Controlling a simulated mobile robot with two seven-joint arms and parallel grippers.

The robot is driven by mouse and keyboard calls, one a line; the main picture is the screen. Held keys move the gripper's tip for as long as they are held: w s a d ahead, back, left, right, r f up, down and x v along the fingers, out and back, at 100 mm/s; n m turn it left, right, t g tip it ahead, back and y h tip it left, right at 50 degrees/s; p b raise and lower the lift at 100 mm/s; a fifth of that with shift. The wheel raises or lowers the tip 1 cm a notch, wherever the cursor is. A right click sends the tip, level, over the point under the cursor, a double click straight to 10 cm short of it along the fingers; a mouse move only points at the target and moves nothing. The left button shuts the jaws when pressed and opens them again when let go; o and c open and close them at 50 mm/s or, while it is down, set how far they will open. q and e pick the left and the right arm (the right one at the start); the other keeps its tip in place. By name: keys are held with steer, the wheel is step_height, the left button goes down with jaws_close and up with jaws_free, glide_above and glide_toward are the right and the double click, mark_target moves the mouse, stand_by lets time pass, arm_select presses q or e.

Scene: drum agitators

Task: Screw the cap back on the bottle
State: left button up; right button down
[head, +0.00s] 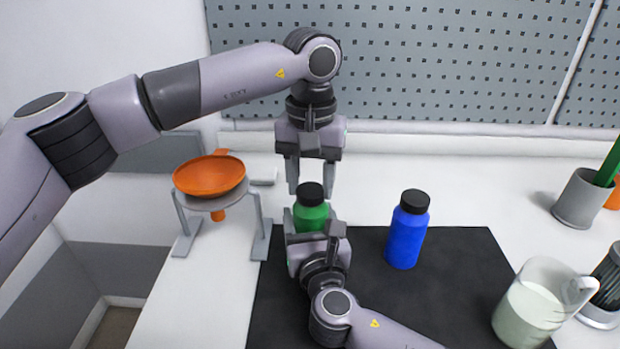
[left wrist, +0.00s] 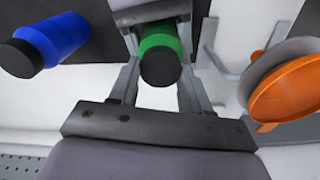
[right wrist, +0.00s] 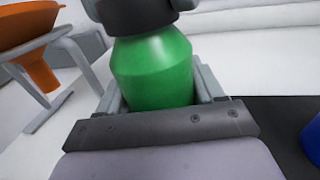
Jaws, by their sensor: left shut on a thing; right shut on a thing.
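The green bottle (head: 310,218) stands upright, its lower part hidden behind my right gripper (head: 316,236). My right gripper is shut around the bottle's body; the right wrist view shows the green bottle (right wrist: 152,75) between its fingers. The black cap (head: 310,194) sits at the bottle's mouth, in line with it; I cannot tell how tightly it is threaded. My left gripper (head: 311,188) points down from above and is shut on the cap, one finger on each side. In the left wrist view the cap (left wrist: 160,68) lies between the fingers, in front of the green bottle (left wrist: 158,38).
A blue bottle (head: 406,238) with a black cap stands right of the green one on the black mat (head: 375,300). An orange funnel (head: 208,178) sits in a grey stand at left. A pitcher (head: 535,305) and a grey cup (head: 582,200) stand at right.

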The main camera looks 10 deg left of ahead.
arm_select(q)
steer(key=m, duration=0.4)
arm_select(e)
steer(key=shift+f, duration=0.1)
arm_select(q)
steer(key=o, duration=1.1)
steer(key=shift+c, duration=0.2)
steer(key=shift+r, duration=0.1)
step_height(320, 180, up, 12)
arm_select(e)
steer(key=shift+c, duration=0.3)
jaws_free()
